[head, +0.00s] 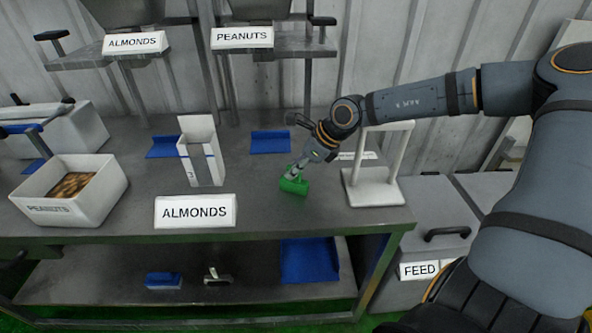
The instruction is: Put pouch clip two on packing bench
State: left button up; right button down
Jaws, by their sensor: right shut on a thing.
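A green clip (294,187), which I take as pouch clip two, is in my right gripper (299,173). The fingers point down and are shut on the top of the clip. The clip is at the surface of the grey packing bench (270,208), right of its middle; I cannot tell whether it touches the top or hangs just above it. The fingertips partly cover the clip. My left gripper is not in view.
A white stand (374,190) is close to the right of the clip. A blue scoop (270,142) lies behind it. A white pouch holder (201,152), an ALMONDS sign (195,211) and a PEANUTS bin (100,196) are to the left. The bench front by the clip is clear.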

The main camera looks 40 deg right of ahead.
jog(key=shift+s+a+r, duration=0.1)
jog(key=shift+s+r, duration=0.05)
jog(key=shift+f+b, duration=0.3)
jog(key=shift+b, duration=0.05)
jog(key=c, duration=1.3)
grip_release()
jog(key=shift+r, duration=0.1)
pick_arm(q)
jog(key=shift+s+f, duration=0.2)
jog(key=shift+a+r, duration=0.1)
pick_arm(e)
jog(key=shift+r, duration=0.1)
